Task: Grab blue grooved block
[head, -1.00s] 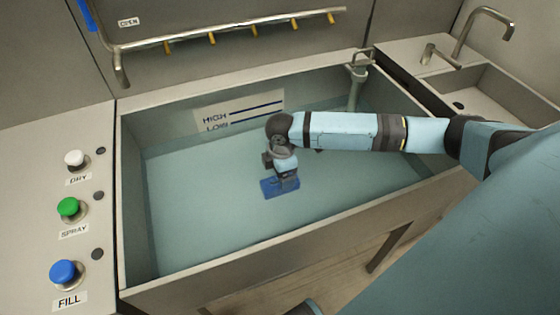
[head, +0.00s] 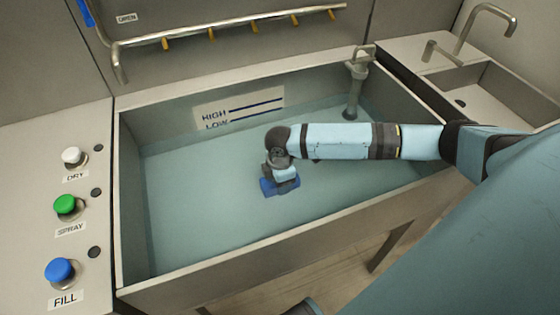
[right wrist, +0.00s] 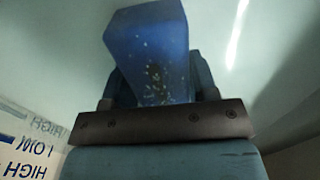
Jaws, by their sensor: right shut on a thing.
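The blue grooved block (head: 268,188) is in the water-filled basin, under my right gripper (head: 281,183). In the right wrist view the block (right wrist: 150,45) fills the space between the fingers of the gripper (right wrist: 155,85), which is shut on it. Pale specks show on its face, and its grooves cannot be made out. Whether it touches the basin floor I cannot tell. My left gripper is out of view.
The basin (head: 215,287) has raised metal walls around the arm. A drain pipe (head: 354,90) stands in its back right corner. DRY (head: 72,156), SPRAY (head: 66,204) and FILL (head: 60,270) buttons are at left. Open water lies left of the block.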

